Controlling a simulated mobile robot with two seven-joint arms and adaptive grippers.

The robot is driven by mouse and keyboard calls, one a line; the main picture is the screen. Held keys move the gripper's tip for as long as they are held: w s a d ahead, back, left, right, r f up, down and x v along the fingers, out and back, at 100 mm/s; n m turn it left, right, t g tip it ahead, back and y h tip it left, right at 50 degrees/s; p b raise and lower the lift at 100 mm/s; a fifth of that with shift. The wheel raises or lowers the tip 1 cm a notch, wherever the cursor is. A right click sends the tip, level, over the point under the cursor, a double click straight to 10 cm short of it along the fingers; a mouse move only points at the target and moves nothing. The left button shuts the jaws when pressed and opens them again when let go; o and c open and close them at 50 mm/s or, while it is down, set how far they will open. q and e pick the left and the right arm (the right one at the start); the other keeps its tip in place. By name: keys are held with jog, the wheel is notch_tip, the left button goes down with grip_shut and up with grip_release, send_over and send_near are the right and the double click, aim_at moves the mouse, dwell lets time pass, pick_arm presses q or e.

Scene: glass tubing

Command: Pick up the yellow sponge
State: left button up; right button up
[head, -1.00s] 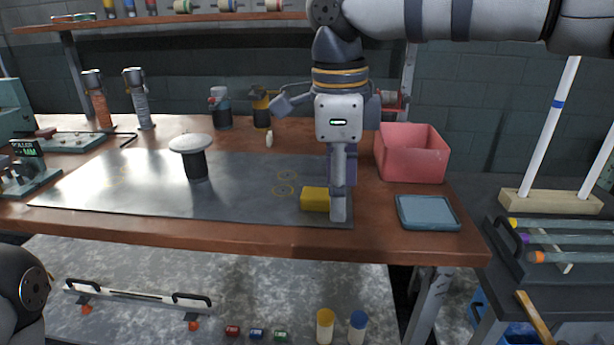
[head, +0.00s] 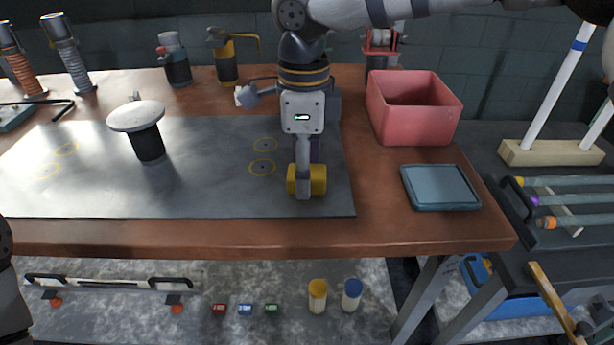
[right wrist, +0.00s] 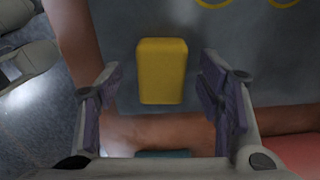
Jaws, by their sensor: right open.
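The yellow sponge (head: 318,180) lies on the dark metal sheet near the front edge of the workbench, partly hidden behind my right gripper (head: 304,188) in the head view. In the right wrist view the sponge (right wrist: 162,71) sits ahead of and between the two open fingers of my right gripper (right wrist: 163,95), with a gap on each side. The gripper points down at the sponge and holds nothing. My left gripper is not in view; only a bit of my left arm shows at the left edge.
The dark metal sheet (head: 210,195) covers much of the wooden bench (head: 380,225). A red bin (head: 415,110) and a blue-grey tray (head: 440,187) stand right of the sponge. A white-topped round stand (head: 146,135) is to the left. Tubes lie on a side rack (head: 570,200).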

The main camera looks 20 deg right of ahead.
jog(key=shift+f, duration=0.65)
jog(key=shift+w, duration=0.1)
jog(key=c, duration=1)
jog(key=shift+r, duration=0.1)
